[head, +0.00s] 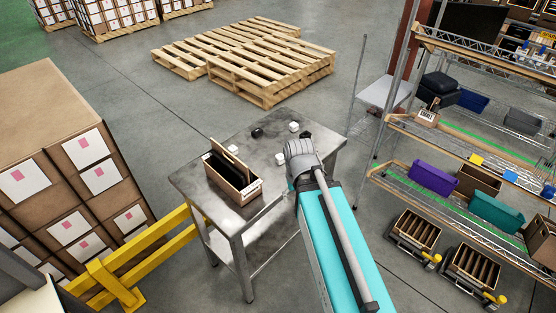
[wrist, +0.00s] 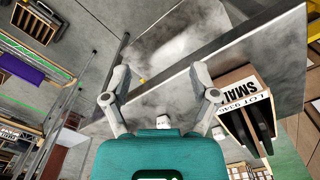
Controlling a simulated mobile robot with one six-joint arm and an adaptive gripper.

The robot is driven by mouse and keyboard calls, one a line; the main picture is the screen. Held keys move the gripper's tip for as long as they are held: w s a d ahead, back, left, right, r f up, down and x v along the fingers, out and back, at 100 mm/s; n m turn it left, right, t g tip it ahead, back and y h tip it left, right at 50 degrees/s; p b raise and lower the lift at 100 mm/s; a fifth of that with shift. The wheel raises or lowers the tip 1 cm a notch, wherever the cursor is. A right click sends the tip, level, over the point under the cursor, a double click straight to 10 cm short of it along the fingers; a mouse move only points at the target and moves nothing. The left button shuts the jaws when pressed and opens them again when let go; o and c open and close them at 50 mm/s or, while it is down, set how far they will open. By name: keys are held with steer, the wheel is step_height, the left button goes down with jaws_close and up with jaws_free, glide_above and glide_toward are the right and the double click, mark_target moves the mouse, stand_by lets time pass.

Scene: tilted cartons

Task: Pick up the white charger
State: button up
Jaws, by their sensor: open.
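In the head view my arm reaches over the table's right side and hides the fingertips. A small white thing (wrist: 190,119) shows just past my gripper's body in the wrist view, partly hidden.
An open cardboard carton (head: 245,194) holding dark flat items stands on the table; it also shows at the right of the wrist view (wrist: 238,82). Dark objects (head: 257,132) lie nearby. Shelving (head: 440,135) stands right, a yellow rail (head: 135,258) and stacked boxes (head: 60,130) left.

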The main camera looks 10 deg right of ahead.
mark_target(280, 156)
steer(key=w+r+m+p, duration=0.2)
steer(key=w+m, duration=0.4)
steer(key=w, duration=0.8)
steer(key=w+r+m+p, duration=0.1)
steer(key=w+m, duration=0.6)
steer(key=w, duration=0.7)
steer(key=shift+w+d+r+p, duration=0.2)
steer(key=shift+w+r+p, duration=0.15)
steer(key=shift+f, duration=0.1)
step_height(280, 156, down, 8)
steer(key=b, duration=0.8)
steer(key=shift+f, duration=0.1)
steer(key=shift+f+b, duration=0.1)
steer(key=shift+b, duration=0.25)
steer(key=shift+d+f+b, duration=0.2)
steer(key=shift+f+b, duration=2.4)
